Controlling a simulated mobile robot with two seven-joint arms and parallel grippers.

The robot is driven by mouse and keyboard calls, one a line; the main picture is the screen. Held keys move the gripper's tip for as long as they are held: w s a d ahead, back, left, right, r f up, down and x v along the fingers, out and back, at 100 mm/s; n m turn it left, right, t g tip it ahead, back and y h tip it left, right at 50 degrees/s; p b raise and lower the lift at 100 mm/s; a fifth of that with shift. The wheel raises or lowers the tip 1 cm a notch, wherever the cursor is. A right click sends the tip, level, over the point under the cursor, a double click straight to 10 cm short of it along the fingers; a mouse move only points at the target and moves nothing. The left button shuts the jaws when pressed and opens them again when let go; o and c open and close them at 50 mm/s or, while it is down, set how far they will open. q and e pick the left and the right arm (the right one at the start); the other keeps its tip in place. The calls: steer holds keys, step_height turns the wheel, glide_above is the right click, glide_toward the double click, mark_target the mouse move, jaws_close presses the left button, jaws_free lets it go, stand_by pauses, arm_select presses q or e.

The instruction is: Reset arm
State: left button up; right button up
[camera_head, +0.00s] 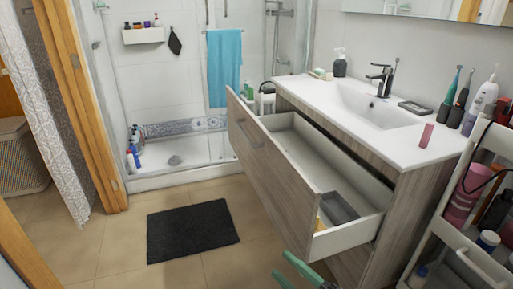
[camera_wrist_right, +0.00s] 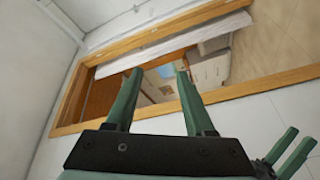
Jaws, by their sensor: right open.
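My right gripper (camera_head: 296,272) shows at the bottom edge of the head view, in front of the open drawer's near corner and apart from it. In the right wrist view its two green fingers (camera_wrist_right: 160,88) are spread with nothing between them. In the lower right of that view is another pair of green fingers, my left gripper (camera_wrist_right: 286,150), apart and empty. My left arm does not show in the head view. The drawer (camera_head: 290,195) is pulled out from under the washbasin counter and holds a grey box (camera_head: 339,207) and something yellow beside it.
A white cart (camera_head: 482,262) with bottles and a pink item stands at the right. The counter (camera_head: 400,145) carries a sink, toothbrushes and bottles. A dark mat (camera_head: 191,231) lies on the floor. A wooden door frame (camera_head: 88,110) stands at the left.

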steer(key=s+d+f+m+h, duration=0.2)
steer(key=d+f+m+h, duration=0.15)
steer(key=f+m, duration=0.3)
steer(key=s+d+f+m+h, duration=0.3)
steer(key=f+m+h, duration=0.2)
steer(key=m, duration=0.2)
steer(key=s+f+m+g+h, duration=0.1)
steer(key=s+f+m+g, duration=0.4)
steer(key=s+f, duration=0.45)
arm_select(q)
steer(key=s+a+r+p, duration=0.2)
steer(key=a+r+p, duration=0.1)
steer(key=r+p, duration=0.9)
steer(key=p, duration=0.4)
steer(key=shift+n+y, duration=0.3)
steer(key=shift+y, duration=0.1)
arm_select(e)
steer(key=s+d+r, duration=0.1)
steer(key=d+r, duration=0.2)
steer(key=r, duration=1)
steer(key=shift+d+h, duration=0.4)
steer(key=shift+h, duration=0.05)
arm_select(q)
steer(key=shift+f, duration=0.1)
arm_select(e)
steer(key=shift+s+m, duration=0.1)
steer(key=shift+m, duration=0.15)
arm_select(q)
steer(key=shift+w+d, duration=0.1)
steer(key=shift+d, duration=0.05)
